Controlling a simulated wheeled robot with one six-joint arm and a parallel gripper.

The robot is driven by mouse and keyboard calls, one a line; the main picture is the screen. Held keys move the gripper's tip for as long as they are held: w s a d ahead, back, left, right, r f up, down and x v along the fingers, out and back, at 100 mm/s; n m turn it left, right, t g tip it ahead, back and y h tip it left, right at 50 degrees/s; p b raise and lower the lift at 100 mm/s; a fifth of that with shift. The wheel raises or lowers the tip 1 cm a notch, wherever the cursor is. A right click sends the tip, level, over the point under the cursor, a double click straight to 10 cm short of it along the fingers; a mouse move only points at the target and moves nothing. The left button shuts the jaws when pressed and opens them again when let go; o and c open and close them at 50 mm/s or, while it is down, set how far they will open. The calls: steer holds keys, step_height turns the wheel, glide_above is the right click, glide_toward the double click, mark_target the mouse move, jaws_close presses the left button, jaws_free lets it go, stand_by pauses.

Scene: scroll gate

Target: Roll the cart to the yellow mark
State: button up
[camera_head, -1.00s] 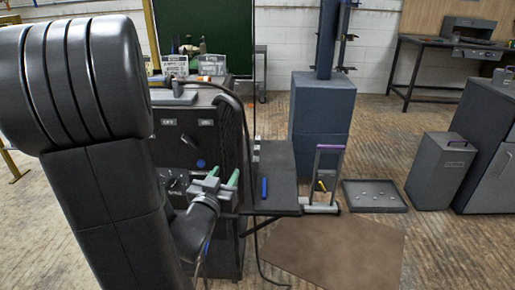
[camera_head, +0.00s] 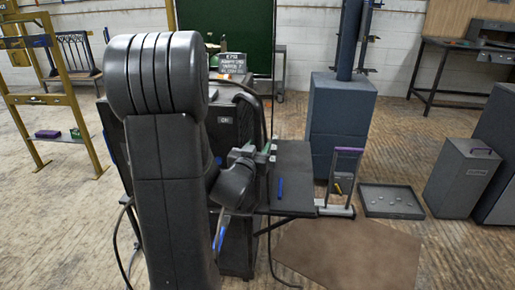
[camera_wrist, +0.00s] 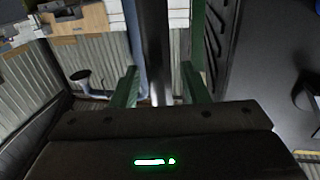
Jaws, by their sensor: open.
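A small grey cart with a purple handle (camera_head: 345,151) stands on the floor right of centre in the head view, beside a dark shelf. A small yellow-ended item shows at its frame. My gripper (camera_head: 266,152) is well left of this cart, near the left end of the shelf. In the wrist view its two green fingers (camera_wrist: 160,86) are apart. A dark upright pole (camera_wrist: 155,45) shows between them; I cannot tell whether it touches them. Nothing is visibly held.
A shallow tray (camera_head: 391,202), a grey bin (camera_head: 463,178) and a blue pillar (camera_head: 341,115) stand near the cart. A brown floor patch (camera_head: 345,258) lies in front. A yellow frame (camera_head: 50,90) stands left.

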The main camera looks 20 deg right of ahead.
jaws_close()
